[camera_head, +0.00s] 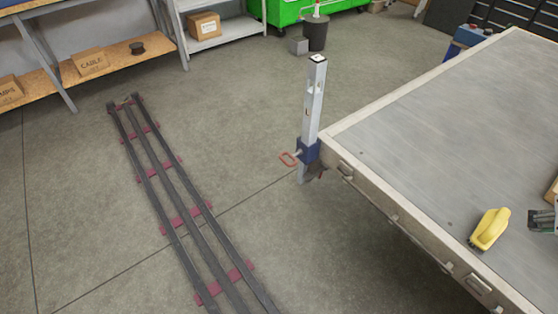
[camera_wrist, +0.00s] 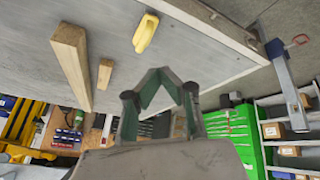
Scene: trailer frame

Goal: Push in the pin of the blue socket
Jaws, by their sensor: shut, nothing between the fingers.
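The blue socket (camera_head: 309,152) sits at the near left corner of the grey trailer bed, around a light metal post (camera_head: 313,100). A pin with a red loop handle (camera_head: 289,158) sticks out to the left of the socket; its depth cannot be judged. In the wrist view the blue socket (camera_wrist: 274,48) and red handle (camera_wrist: 300,39) show at upper right. My gripper (camera_wrist: 158,70) is shut and empty, its green-padded fingers meeting at the tips, well apart from the socket. Part of my gripper shows at the right edge of the head view.
The trailer bed (camera_head: 430,125) carries a yellow handled object (camera_head: 490,229) near its edge, and two wooden blocks (camera_wrist: 71,62) (camera_wrist: 105,73). Dark rails (camera_head: 180,200) run along the floor at left. Floor around the post is clear. Shelves (camera_head: 100,62) and a green cabinet (camera_head: 285,10) stand behind.

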